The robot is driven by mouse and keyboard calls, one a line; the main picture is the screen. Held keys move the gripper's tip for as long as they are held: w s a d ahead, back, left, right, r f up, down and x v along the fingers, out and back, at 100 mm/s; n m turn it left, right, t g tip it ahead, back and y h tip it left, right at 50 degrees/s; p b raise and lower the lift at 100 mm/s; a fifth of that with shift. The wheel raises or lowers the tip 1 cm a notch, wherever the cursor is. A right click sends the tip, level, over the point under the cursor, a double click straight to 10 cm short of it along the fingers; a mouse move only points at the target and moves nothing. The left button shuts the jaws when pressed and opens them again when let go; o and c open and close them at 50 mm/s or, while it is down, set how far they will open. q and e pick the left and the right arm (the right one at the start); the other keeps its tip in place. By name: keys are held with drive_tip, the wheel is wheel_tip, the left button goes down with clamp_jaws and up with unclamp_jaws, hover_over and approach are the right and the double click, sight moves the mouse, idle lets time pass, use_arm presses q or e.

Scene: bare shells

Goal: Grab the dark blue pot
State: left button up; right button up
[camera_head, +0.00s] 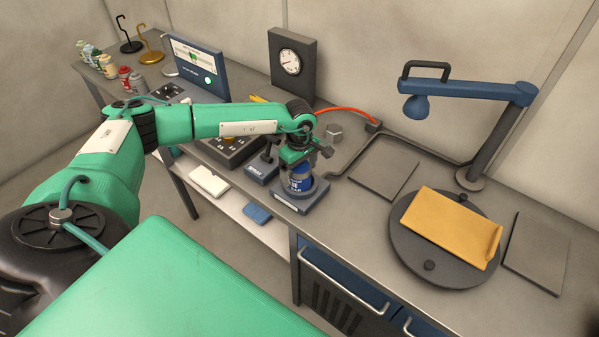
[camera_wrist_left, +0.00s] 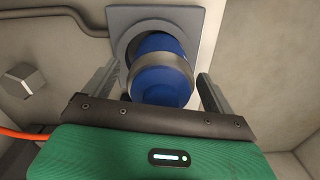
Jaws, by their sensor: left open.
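The dark blue pot (camera_head: 300,181) stands on a grey square base near the front edge of the workbench. It has a grey band around it, seen in the left wrist view (camera_wrist_left: 158,84). My left gripper (camera_head: 303,168) is at the pot, reaching in from the left. In the left wrist view the fingers (camera_wrist_left: 152,88) are apart, one on each side of the pot, with a gap visible on both sides. The gripper hides the pot's upper part in the head view. My right gripper is not in view.
A gauge box (camera_head: 292,62), an orange cable (camera_head: 345,110) and a hex block (camera_head: 334,132) are behind the pot. A switch box (camera_head: 232,150) sits left.

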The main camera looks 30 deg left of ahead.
use_arm(q)
drive_tip(key=shift+f, duration=0.1)
drive_tip(key=shift+c, duration=0.5)
drive_tip(key=c, duration=1.1)
drive_tip(key=shift+c, duration=0.4)
